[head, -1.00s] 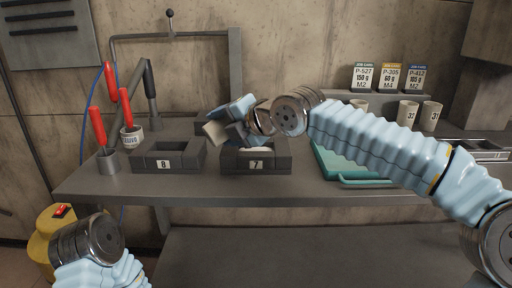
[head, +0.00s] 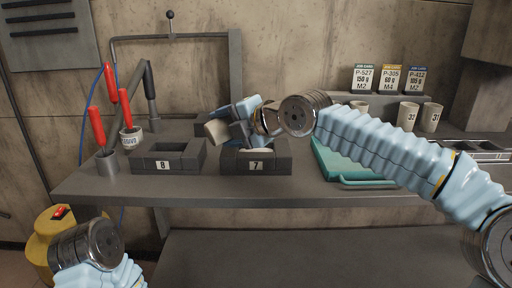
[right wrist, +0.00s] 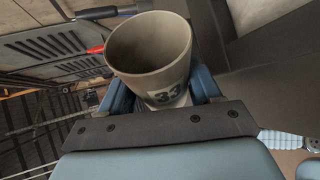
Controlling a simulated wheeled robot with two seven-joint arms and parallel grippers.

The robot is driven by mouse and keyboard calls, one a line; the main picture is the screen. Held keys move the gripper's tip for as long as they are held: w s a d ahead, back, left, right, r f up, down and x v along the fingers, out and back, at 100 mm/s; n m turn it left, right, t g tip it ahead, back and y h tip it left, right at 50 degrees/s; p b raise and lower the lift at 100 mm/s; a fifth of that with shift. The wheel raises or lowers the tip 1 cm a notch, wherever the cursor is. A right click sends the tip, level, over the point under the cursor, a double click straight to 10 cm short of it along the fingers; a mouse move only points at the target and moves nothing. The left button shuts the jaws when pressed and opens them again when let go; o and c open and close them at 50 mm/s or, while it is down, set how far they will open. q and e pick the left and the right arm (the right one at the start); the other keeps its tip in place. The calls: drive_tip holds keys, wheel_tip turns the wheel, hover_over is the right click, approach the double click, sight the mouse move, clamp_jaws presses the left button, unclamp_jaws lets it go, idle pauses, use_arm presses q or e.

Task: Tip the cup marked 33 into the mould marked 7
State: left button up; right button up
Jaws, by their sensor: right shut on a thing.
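The cup marked 33 (right wrist: 150,60) is beige, and its number shows in the right wrist view. My right gripper (head: 240,127) is shut on it above the mould marked 7. In the head view the cup (head: 217,130) is tilted, its mouth towards the left. The mould marked 7 (head: 280,163) is a dark grey open box on the bench, with pale material showing inside. In the right wrist view the part of the cup's inside that shows looks bare. My left arm shows at the lower left of the head view, but its gripper is out of frame.
The mould marked 8 (head: 187,163) stands left of mould 7. Red-handled tools (head: 97,125) stand in holders at the left. A teal tray (head: 335,170) lies to the right. More cups (head: 408,113) and job cards (head: 391,78) stand at the back right.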

drive_tip(key=shift+w+d+r+m+y, duration=0.3)
drive_tip(key=shift+d+m, duration=0.1)
drive_tip(key=shift+d, duration=0.05)
idle(0.3)
drive_tip(key=shift+w+d+f+m+y+b, duration=0.15)
drive_tip(key=shift+f+m+y+b, duration=0.25)
drive_tip(key=shift+b, duration=0.45)
drive_tip(key=shift+d+f+m+y+b, duration=0.25)
drive_tip(key=shift+m+b, duration=0.25)
drive_tip(key=shift+b, duration=0.35)
drive_tip(key=shift+f+m+y+b, duration=0.15)
drive_tip(key=shift+m+y+b, duration=0.2)
drive_tip(key=shift+b, duration=0.35)
drive_tip(key=shift+w+d+r+m+y+b, duration=0.3)
drive_tip(key=shift+r+m+y+b, duration=0.1)
drive_tip(key=shift+m+b, duration=0.3)
drive_tip(key=shift+w+d+r+m+y+b, duration=0.15)
drive_tip(key=shift+d+r+m+y+b, duration=0.2)
drive_tip(key=shift+m+b, duration=0.3)
idle(0.7)
drive_tip(key=shift+w+d+r+m+y, duration=0.2)
drive_tip(key=shift+r+m+y, duration=0.15)
drive_tip(key=shift+r, duration=0.2)
drive_tip(key=shift+w+d+r+m+y, duration=0.1)
drive_tip(key=shift+d+r+m+y, duration=0.1)
drive_tip(key=shift+r+m, duration=0.3)
idle(0.5)
